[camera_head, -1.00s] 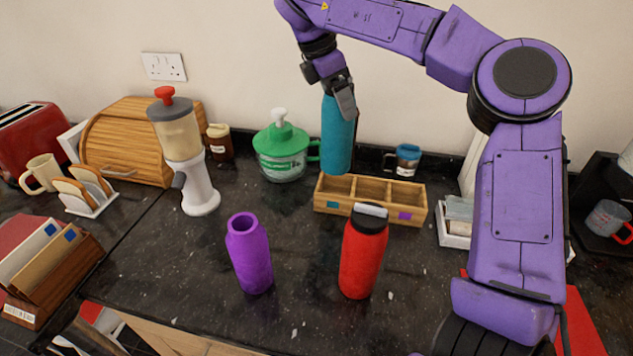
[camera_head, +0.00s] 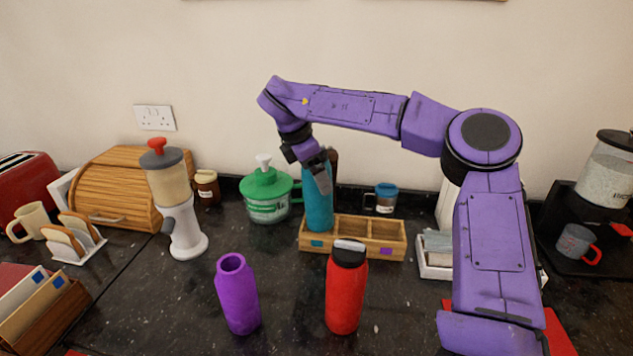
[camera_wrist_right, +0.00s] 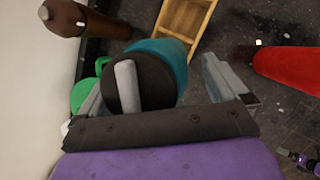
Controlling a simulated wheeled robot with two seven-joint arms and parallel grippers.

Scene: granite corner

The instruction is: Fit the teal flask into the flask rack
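The teal flask (camera_head: 318,207) stands upright in the left compartment of the wooden flask rack (camera_head: 387,250). The rack's front wall hides its base. That compartment's front bears a teal patch (camera_head: 317,244). My right gripper (camera_head: 318,172) is around the flask's upper part. In the right wrist view the flask (camera_wrist_right: 174,58), with its black lid, lies between the fingers, and a gap shows between it and the right-hand finger (camera_wrist_right: 224,78); the other finger is partly hidden. The rack's other compartments look empty (camera_wrist_right: 188,15).
A red flask (camera_head: 345,295) stands in front of the rack and a purple flask (camera_head: 238,298) to its left. A white tray (camera_head: 435,271) is right of the rack.

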